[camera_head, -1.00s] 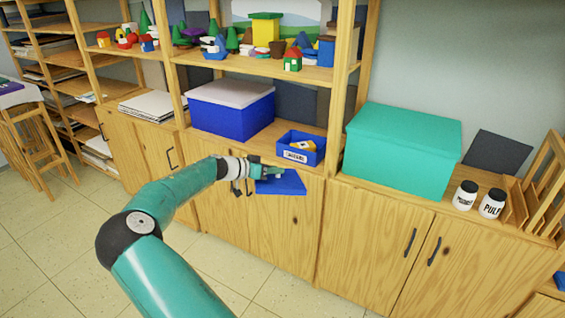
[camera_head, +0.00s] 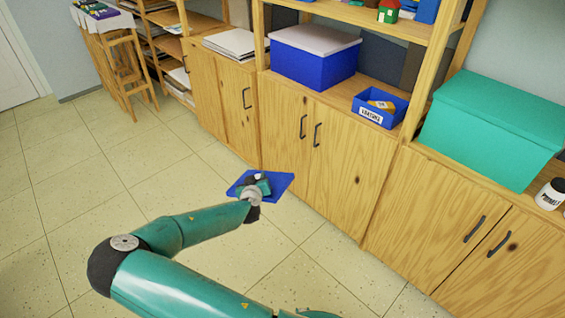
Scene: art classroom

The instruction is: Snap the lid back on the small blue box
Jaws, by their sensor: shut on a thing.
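The small blue box (camera_head: 371,116) stands open on the cabinet top. It has a white label on its front, and something yellowish and pale shows inside. My gripper (camera_head: 261,184) is shut on the flat blue lid (camera_head: 281,183). It holds the lid out over the floor in front of the cabinet doors, lower than the box and to its left, well apart from it. The fingertips are small and partly hidden by the gripper body.
A large blue box with a pale lid (camera_head: 310,60) stands left of the small box. A large teal box (camera_head: 490,125) stands to the right, beyond a wooden shelf post (camera_head: 434,75). A white jar (camera_head: 551,194) is at the right edge. The tiled floor (camera_head: 110,190) is clear.

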